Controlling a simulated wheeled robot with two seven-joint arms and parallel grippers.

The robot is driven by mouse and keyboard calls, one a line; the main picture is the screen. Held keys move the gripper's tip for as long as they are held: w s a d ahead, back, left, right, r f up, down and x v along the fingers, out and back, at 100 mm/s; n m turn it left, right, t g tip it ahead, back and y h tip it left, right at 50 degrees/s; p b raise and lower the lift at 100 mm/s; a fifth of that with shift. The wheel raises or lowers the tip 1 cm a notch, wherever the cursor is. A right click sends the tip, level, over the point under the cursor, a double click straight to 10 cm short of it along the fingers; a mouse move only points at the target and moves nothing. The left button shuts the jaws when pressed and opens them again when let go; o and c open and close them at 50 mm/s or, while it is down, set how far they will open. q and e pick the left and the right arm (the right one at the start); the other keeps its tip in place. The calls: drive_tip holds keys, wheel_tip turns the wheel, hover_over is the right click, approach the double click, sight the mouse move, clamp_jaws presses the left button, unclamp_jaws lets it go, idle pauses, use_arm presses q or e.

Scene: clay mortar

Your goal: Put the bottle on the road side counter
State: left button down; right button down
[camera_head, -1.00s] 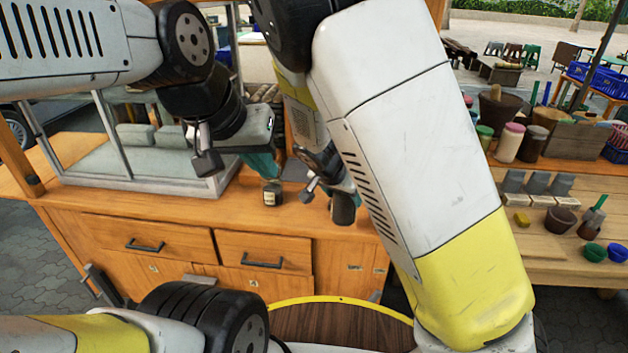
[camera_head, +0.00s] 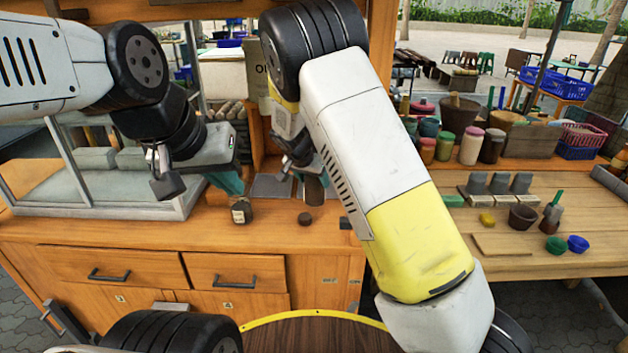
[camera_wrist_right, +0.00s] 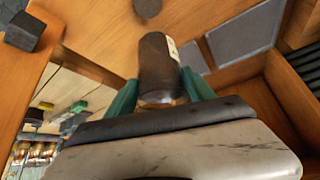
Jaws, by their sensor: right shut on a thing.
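A dark brown bottle (camera_wrist_right: 160,68) with a white label is between the teal fingers of my right gripper (camera_wrist_right: 160,95) in the right wrist view. In the head view the bottle (camera_head: 314,190) shows below my right gripper (camera_head: 306,172), over the wooden counter, partly hidden by my arm. Whether its base touches the counter is unclear. My left gripper (camera_head: 228,182) points down at the counter, its teal fingertips beside a small dark labelled jar (camera_head: 240,211); its opening is hard to make out. The road side counter cannot be singled out for certain.
The wooden counter (camera_head: 150,240) has drawers, a glass case (camera_head: 95,185) and a round dark cap (camera_head: 305,219). At right a slatted table (camera_head: 500,240) holds grey blocks, bowls and several jars, with bare planks at its front. Blue baskets (camera_head: 560,82) stand behind.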

sight(313, 188)
drive_tip(key=shift+w+f, duration=0.25)
drive_tip(key=shift+f, duration=1.45)
drive_tip(key=shift+f, duration=0.15)
drive_tip(key=shift+c, duration=1.8)
unclamp_jaws()
drive_tip(key=v, duration=1.2)
drive_tip(key=shift+s+d, duration=0.1)
